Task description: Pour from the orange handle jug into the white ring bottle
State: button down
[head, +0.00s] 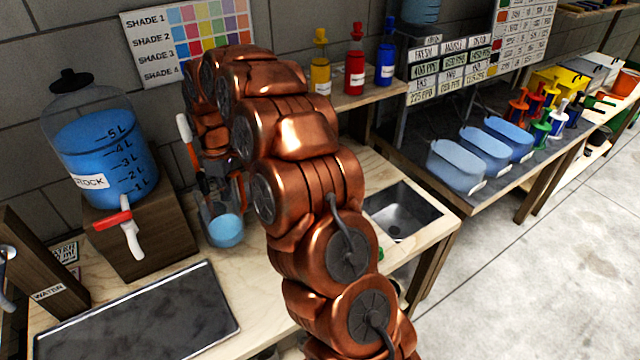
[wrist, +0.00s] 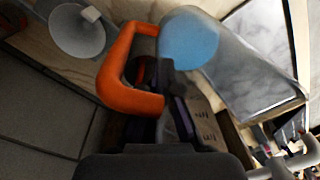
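The orange handle jug is clear with blue liquid in it. It shows in the head view (head: 224,230) left of my arm, above the worktop, and in the wrist view (wrist: 235,65). Its orange handle (wrist: 128,75) is a loop close in front of my gripper (wrist: 165,90). Dark finger parts overlap the handle's lower bar and the inside of the loop. I cannot tell how firmly they close. A pale round vessel with a white tab (wrist: 77,30) stands at the wrist view's top left, possibly the white ring bottle. A white loop (head: 184,127) shows in the head view.
A dark tray (head: 140,325) lies in front. A sink (head: 402,210) is right of my arm. Coloured bottles (head: 355,62) stand on a shelf behind.

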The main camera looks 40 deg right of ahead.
jog(key=w+d+r+n, duration=0.2)
jog(key=d+r+n, duration=0.1)
jog(key=d+n, duration=0.3)
jog(key=w+d+r+n+p, duration=0.1)
jog(key=w+d+r+n, duration=0.1)
jog(key=d+n, duration=0.5)
jog(key=shift+d+r+n+h+p, duration=0.35)
jog(key=shift+r+n, duration=0.45)
jog(key=shift+n, duration=0.3)
jog(key=shift+a+r, duration=0.1)
